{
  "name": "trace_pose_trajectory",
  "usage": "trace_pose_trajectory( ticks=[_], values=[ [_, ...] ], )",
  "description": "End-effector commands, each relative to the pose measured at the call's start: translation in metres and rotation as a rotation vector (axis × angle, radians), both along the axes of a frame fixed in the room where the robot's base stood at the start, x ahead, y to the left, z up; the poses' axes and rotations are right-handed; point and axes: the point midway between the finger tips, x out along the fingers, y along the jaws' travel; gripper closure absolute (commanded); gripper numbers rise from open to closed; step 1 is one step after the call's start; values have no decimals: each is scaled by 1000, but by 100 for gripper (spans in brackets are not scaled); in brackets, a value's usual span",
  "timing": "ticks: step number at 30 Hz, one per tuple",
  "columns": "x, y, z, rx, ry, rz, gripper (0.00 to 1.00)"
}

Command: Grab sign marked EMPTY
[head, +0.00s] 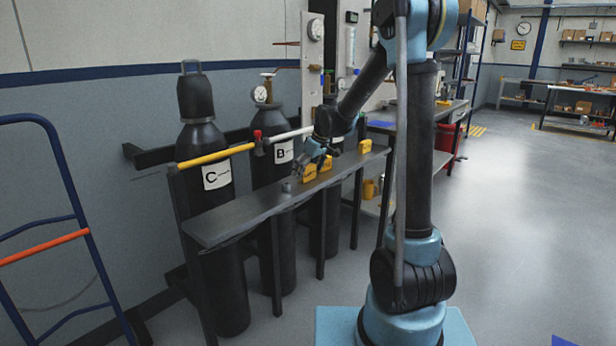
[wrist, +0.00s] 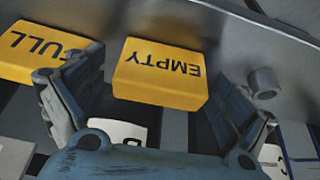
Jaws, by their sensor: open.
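The yellow sign marked EMPTY (wrist: 160,78) lies between the spread fingers of my gripper (wrist: 152,92) in the wrist view, its lettering upside down. In the head view this sign (head: 309,173) is on the narrow grey shelf, just below my gripper (head: 319,150). My gripper is open, and no finger clearly touches the sign. A yellow sign marked FULL (wrist: 38,52) is close to its left in the wrist view, partly behind the left finger.
A small grey knob (wrist: 263,83) stands to the right of the EMPTY sign on the shelf (head: 232,218). Another yellow sign (head: 365,146) sits farther along. Dark gas cylinders (head: 205,150) stand behind the shelf. A blue hand truck (head: 75,190) is at left. Open floor is at right.

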Motion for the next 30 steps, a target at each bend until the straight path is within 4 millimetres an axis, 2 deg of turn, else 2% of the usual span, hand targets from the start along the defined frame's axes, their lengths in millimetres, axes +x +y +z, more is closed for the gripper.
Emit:
trace_pose_trajectory(
  ticks=[3, 4, 9, 10, 22, 26, 30],
  values=[
    [0, 0, 0, 0, 0, 0, 6],
    [0, 0, 0, 0, 0, 0, 10],
    [0, 0, 0, 0, 0, 0, 49],
    [0, 0, 0, 0, 0, 0, 54],
    [0, 0, 4, 0, 0, 0, 54],
    [-1, 0, 18, 0, 0, 0, 54],
    [-1, 0, 41, 0, 0, 0, 54]
  ],
)
